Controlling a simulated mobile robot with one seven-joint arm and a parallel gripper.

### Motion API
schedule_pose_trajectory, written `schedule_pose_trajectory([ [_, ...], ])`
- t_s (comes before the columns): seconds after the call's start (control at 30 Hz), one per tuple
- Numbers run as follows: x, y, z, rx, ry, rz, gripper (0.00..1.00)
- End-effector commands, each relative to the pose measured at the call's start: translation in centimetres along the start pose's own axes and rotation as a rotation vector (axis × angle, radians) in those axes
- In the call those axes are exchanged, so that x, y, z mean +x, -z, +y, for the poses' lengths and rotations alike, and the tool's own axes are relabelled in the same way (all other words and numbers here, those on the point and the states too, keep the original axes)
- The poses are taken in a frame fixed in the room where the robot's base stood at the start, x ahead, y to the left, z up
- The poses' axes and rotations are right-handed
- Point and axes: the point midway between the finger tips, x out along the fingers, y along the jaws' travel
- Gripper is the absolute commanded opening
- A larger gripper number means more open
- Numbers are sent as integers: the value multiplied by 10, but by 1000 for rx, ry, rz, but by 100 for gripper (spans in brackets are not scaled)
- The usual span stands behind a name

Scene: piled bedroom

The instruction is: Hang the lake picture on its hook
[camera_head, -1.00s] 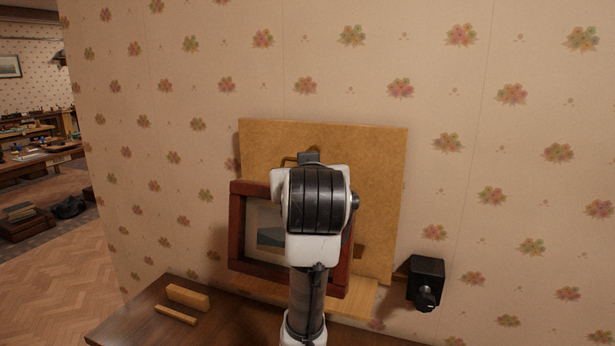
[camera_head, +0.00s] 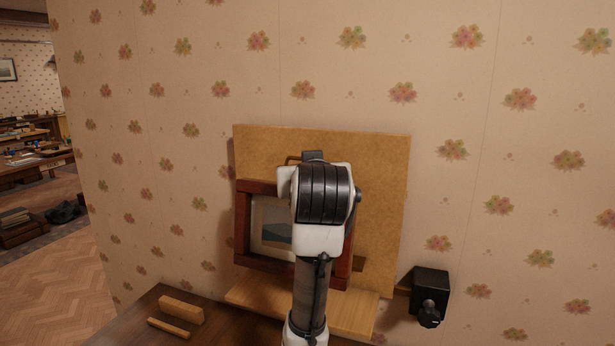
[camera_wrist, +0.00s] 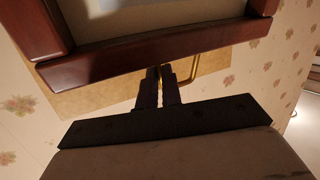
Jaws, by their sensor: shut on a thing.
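The lake picture (camera_head: 245,225) has a dark red wooden frame and hangs upright in front of a tan board (camera_head: 375,165) on the wall. My arm covers its middle and much of its right side. My gripper (camera_wrist: 163,82) is shut at the frame's edge, which also shows in the wrist view (camera_wrist: 150,48). The exact grip point is hard to make out. I cannot make out a hook; my arm may hide it.
A pale wooden ledge (camera_head: 250,293) lies below the picture. Two small wood blocks (camera_head: 182,310) rest on the dark table top (camera_head: 150,302) at the lower left. A black box with a knob (camera_head: 430,290) is on the wall at the right. The upper wall is clear.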

Motion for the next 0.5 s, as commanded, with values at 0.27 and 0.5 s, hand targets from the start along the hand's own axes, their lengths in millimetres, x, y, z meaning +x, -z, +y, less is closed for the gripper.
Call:
schedule_pose_trajectory([
  [0.27,15,3,7,1,-1,2,0],
  [0.5,28,5,12,1,0,2,0],
])
